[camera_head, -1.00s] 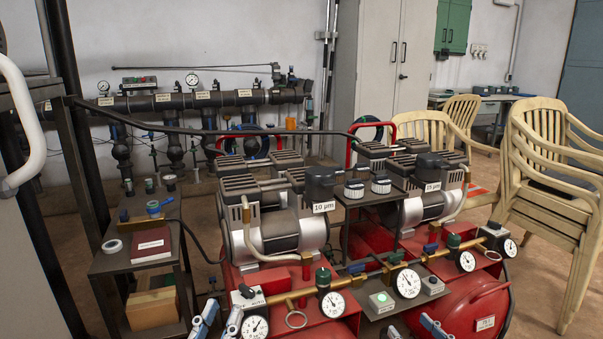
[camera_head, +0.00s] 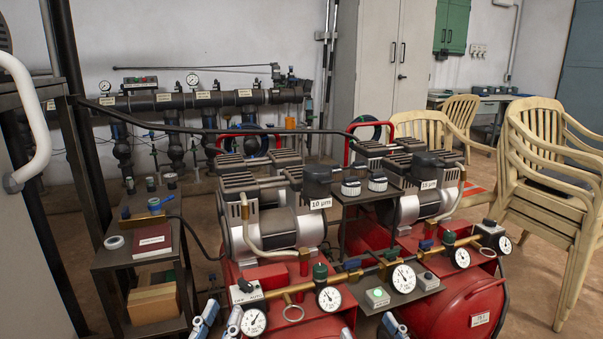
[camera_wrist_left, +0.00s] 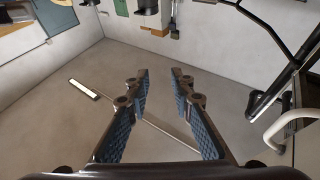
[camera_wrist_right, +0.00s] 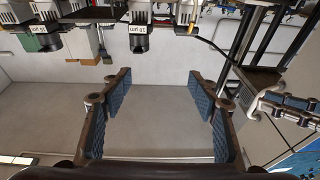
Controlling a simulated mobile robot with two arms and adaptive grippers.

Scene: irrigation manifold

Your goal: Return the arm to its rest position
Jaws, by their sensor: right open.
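My left gripper (camera_head: 219,320) shows at the bottom edge of the head view, in front of the left compressor (camera_head: 275,215). In the left wrist view (camera_wrist_left: 160,95) its two blue-padded fingers are apart with nothing between them. My right gripper (camera_head: 370,330) is at the bottom edge of the head view, below the gauges, with only its fingertips showing. In the right wrist view (camera_wrist_right: 160,95) its fingers are wide apart and empty. Most of both arms is out of the head view.
Red tanks with a brass pipe and round gauges (camera_head: 403,278) stand close ahead. A small dark stand (camera_head: 110,258) at the left carries a tape roll and a red book (camera_head: 152,240). Stacked chairs (camera_head: 540,200) stand at the right. Bare floor shows between.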

